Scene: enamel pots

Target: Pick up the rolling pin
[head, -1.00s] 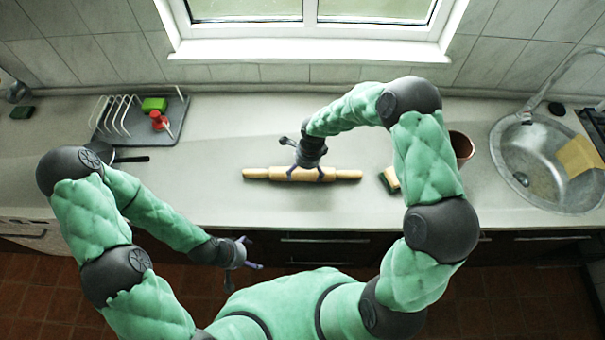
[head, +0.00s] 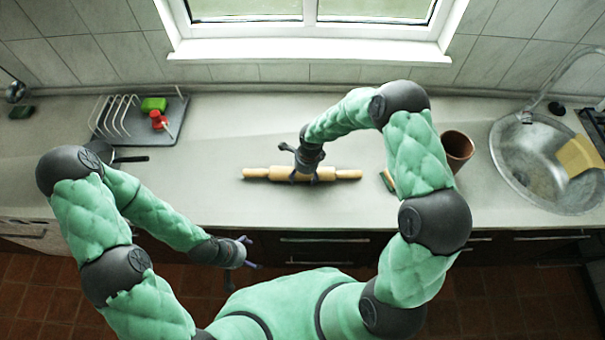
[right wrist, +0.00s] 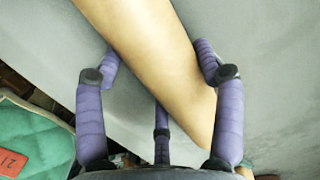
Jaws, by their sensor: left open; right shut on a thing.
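The wooden rolling pin (head: 326,174) lies left to right across the middle of the counter, with a handle at each end. My right gripper (head: 304,179) is over the middle of its barrel and shut on it. In the right wrist view the barrel (right wrist: 155,55) runs diagonally between the purple fingers. I cannot tell any clear gap between pin and counter. My left gripper (head: 249,254) is open and empty, in front of the counter's front edge.
A sponge (head: 388,181) and a brown pot (head: 458,146) stand to the right of the pin, before the sink (head: 533,160). A dish rack (head: 118,115) on a dark mat and a dark pan (head: 128,158) are at the left.

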